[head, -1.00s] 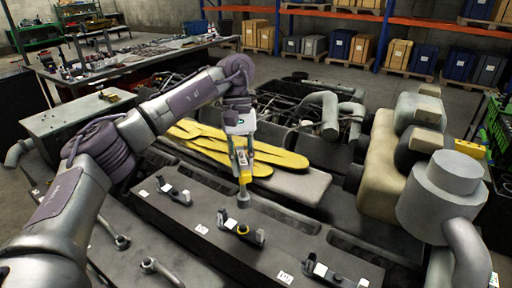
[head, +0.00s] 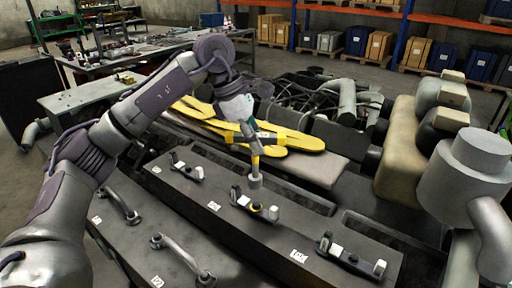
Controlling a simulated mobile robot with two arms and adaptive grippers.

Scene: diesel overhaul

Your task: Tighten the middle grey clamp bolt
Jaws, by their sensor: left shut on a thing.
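The middle clamp (head: 244,202) is a dark bar with pale end blocks on the black engine cover (head: 200,208). My left gripper (head: 246,140) is above and just behind this clamp, shut on a yellow tool (head: 255,163) with a grey socket end (head: 255,182). The tool leans slightly, and its socket hangs down close to the clamp. Whether the socket touches anything I cannot tell. The gripper hides the tool's upper part. My right gripper is out of view.
Similar clamps lie to the left (head: 187,171) and right (head: 350,256) on the cover. Curved grey handles (head: 183,256) stand in front. Long yellow parts (head: 290,138) lie behind the tool. A large grey cylinder (head: 470,178) stands at the right.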

